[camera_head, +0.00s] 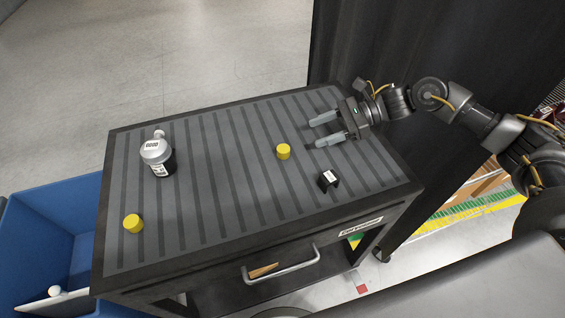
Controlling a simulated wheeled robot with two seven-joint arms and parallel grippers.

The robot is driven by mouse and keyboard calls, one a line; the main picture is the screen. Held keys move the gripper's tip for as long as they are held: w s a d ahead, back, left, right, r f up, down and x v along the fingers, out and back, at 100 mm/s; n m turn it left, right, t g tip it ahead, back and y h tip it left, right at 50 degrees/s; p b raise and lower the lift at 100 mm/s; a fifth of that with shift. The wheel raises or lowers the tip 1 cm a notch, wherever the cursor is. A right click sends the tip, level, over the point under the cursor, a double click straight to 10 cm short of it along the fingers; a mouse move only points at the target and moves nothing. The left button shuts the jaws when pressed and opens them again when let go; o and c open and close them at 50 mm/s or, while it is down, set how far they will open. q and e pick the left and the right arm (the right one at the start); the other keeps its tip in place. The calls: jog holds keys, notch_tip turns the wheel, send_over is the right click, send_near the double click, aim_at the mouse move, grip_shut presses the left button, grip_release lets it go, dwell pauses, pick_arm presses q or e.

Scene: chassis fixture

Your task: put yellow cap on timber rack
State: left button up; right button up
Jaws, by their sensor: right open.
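Two yellow caps stand on the striped cart top. One yellow cap (283,151) is near the middle, and the other yellow cap (132,223) is near the left edge. My right gripper (315,132) comes in from the right above the cart top. It is open and empty, its fingers pointing left, a little beyond and to the right of the middle cap, apart from it. My left gripper is not in view. I cannot clearly make out a timber rack; some wood-coloured material (487,180) shows behind the cart at the right, partly hidden by my arm.
On the cart top (225,200) stand a white and dark bottle (157,154) at the left and a small black part (328,180) at the right. A blue bin (40,225) is left of the cart. A black curtain (360,50) hangs behind.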

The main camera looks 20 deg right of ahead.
aim_at(285, 148)
jog(key=shift+w+f+b, duration=0.1)
jog(key=shift+f+b, duration=0.25)
jog(key=shift+f, duration=0.6)
jog(key=shift+a+r, duration=0.1)
jog(key=shift+a, duration=0.15)
jog(key=p+x, duration=0.2)
jog(key=x, duration=0.2)
jog(key=shift+a, duration=0.25)
jog(key=shift+a+f, duration=0.3)
jog(key=p+x, duration=0.1)
jog(key=x, duration=0.1)
jog(key=p+x, duration=0.2)
jog(key=shift+a+r, duration=0.1)
jog(key=shift+a, duration=0.25)
jog(key=shift+w+a+f, duration=0.1)
jog(key=shift+a+f, duration=0.15)
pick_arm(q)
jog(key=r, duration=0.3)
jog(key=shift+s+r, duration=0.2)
pick_arm(e)
jog(key=shift+c, duration=0.3)
jog(key=c, duration=1)
